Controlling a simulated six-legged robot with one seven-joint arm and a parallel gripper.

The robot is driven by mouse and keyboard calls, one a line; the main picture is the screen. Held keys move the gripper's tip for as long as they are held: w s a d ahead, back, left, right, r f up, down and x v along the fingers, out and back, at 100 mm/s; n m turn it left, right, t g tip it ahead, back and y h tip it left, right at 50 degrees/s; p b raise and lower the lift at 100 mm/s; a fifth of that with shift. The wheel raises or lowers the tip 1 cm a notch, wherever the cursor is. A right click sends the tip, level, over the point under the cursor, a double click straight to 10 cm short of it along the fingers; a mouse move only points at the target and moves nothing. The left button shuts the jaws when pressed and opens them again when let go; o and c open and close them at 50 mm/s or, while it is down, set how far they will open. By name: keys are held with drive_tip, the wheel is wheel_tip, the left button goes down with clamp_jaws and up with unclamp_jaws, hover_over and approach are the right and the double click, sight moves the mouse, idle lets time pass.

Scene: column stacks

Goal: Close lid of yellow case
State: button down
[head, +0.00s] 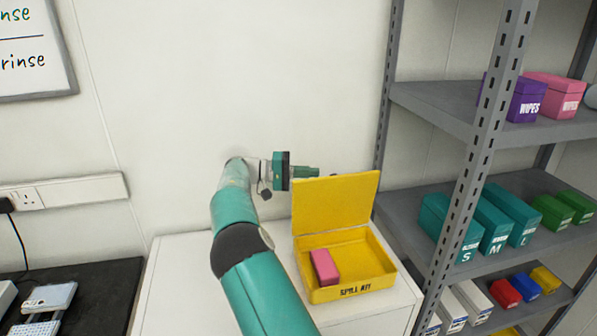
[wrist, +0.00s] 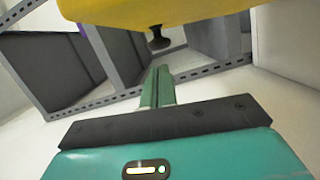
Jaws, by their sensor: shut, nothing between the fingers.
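The yellow case (head: 345,292), labelled SPILL KIT, sits open on the white cabinet top. Its lid (head: 337,203) stands up, tilted slightly back, at the rear of the case. A pink block (head: 325,267) lies inside at the left. My gripper (head: 315,173) is shut and empty, at the lid's top left edge and seemingly behind it. In the wrist view the shut green fingers (wrist: 160,72) point toward the shelves, and a yellow surface, likely the lid (wrist: 150,10), fills the top. A small dark knob (wrist: 158,38) shows below it. I cannot tell whether the fingers touch the lid.
A grey shelf rack (head: 480,130) stands close on the right, with purple, pink, teal and green boxes. The white wall (head: 250,80) is behind my gripper. The white cabinet top (head: 180,265) is clear left of my arm. A dark counter (head: 95,280) is at far left.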

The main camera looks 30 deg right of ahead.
drive_tip(key=shift+x, duration=2.1)
drive_tip(key=shift+s, duration=0.1)
